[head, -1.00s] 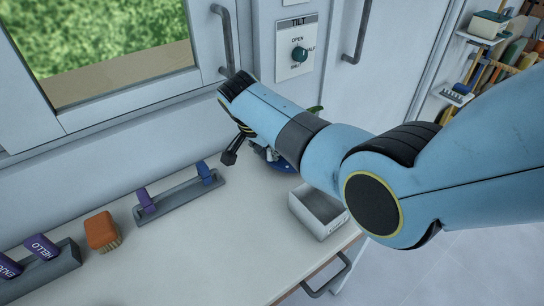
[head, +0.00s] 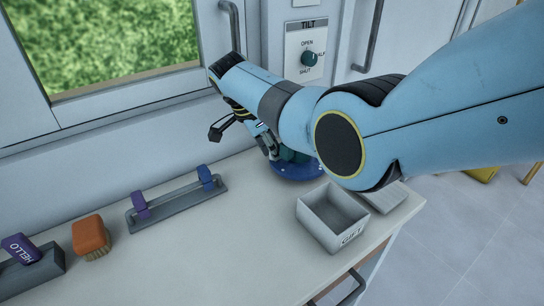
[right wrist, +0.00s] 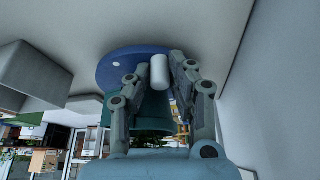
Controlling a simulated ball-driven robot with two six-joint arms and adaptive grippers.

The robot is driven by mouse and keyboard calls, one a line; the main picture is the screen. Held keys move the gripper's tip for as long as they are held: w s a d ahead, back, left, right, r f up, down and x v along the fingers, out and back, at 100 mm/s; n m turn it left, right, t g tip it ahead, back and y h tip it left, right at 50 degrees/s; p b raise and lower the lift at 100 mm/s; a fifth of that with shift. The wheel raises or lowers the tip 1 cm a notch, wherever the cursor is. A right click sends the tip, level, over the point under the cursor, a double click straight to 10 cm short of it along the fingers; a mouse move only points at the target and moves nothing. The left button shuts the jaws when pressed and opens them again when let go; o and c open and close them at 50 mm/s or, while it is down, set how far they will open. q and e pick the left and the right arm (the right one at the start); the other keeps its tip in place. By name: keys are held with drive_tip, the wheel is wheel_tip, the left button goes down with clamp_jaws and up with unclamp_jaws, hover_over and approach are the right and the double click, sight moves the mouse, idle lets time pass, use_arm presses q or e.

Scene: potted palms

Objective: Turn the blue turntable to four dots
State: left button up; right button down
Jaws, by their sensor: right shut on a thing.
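The blue turntable (head: 297,171) is a round disc on the counter, partly hidden behind my right arm. In the right wrist view the turntable (right wrist: 118,68) shows its blue face with one white dot near the rim; other marks are hidden. A white upright peg (right wrist: 160,73) stands at its edge. My right gripper (right wrist: 160,70) is shut on this peg, one finger on each side. In the head view the right gripper (head: 268,147) is at the turntable's left side, mostly hidden by the arm. A teal pot (right wrist: 150,108) stands on the turntable. My left gripper is out of view.
An open grey box marked GIFT (head: 322,233) stands close in front of the turntable. A grey rack with purple and blue clips (head: 178,203), an orange brush (head: 91,237) and a HELLO block (head: 20,247) lie leftward.

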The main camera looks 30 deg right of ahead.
drive_tip(key=shift+w+d+m+b, duration=0.15)
drive_tip(key=shift+w+m+b, duration=0.1)
drive_tip(key=shift+m+b, duration=0.3)
drive_tip(key=shift+g, duration=0.3)
drive_tip(key=c, duration=1.5)
unclamp_jaws()
drive_tip(key=v, duration=1.2)
drive_tip(key=shift+d, duration=0.1)
